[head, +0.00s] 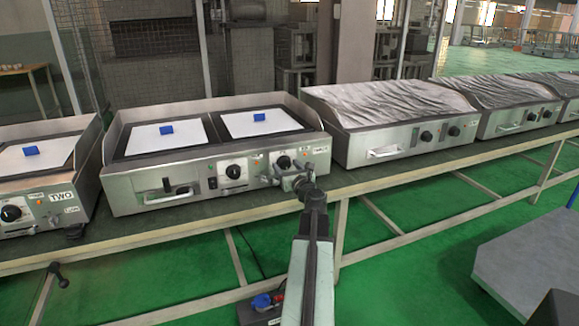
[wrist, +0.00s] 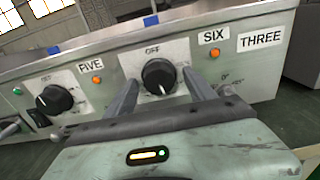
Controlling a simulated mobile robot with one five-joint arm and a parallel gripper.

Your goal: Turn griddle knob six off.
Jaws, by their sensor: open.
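Knob six (wrist: 158,76) is a round black dial on a pale plate with OFF printed at its top. Its white mark points down, away from OFF. The SIX label (wrist: 213,37) and an orange light (wrist: 215,53) are to its upper right. In the head view the knob (head: 284,162) is on the front of the griddle marked THREE (head: 150,187). My gripper (wrist: 161,79) is open, with one finger on each side of the knob in the picture. I cannot tell whether either finger touches it. In the head view my gripper (head: 297,180) is right at the panel.
Knob five (wrist: 53,99), with its FIVE label (wrist: 90,66) and orange light (wrist: 97,80), is to the left. Griddle TWO (head: 45,195) stands on the left, and covered griddles (head: 400,110) on the right. The bench edge (head: 180,225) runs below the panel.

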